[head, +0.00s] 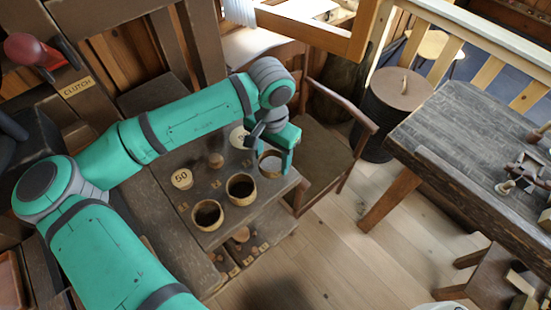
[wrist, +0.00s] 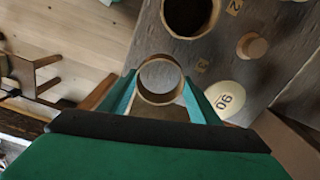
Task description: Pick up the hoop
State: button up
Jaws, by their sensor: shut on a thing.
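The hoop is a short, open wooden ring. In the head view the hoop (head: 270,174) is at the right end of the small dark table, between the fingers of my gripper (head: 273,158). In the wrist view the hoop (wrist: 160,98) sits between the fingertips of my gripper (wrist: 160,85), touched on both sides. My gripper is shut on it.
Two round wooden cups (head: 240,187) (head: 207,214) stand left of the hoop. A disc marked 50 (head: 182,179), a small knob (head: 216,160) and a disc marked 90 (wrist: 225,97) are near. A chair (head: 322,160) adjoins the table. Floor in front is open.

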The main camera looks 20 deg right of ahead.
jog(key=s+d+r, duration=0.4)
jog(key=s+r, duration=0.7)
jog(key=s, duration=0.2)
jog(key=shift+s, duration=0.2)
jog(key=shift+w, duration=0.1)
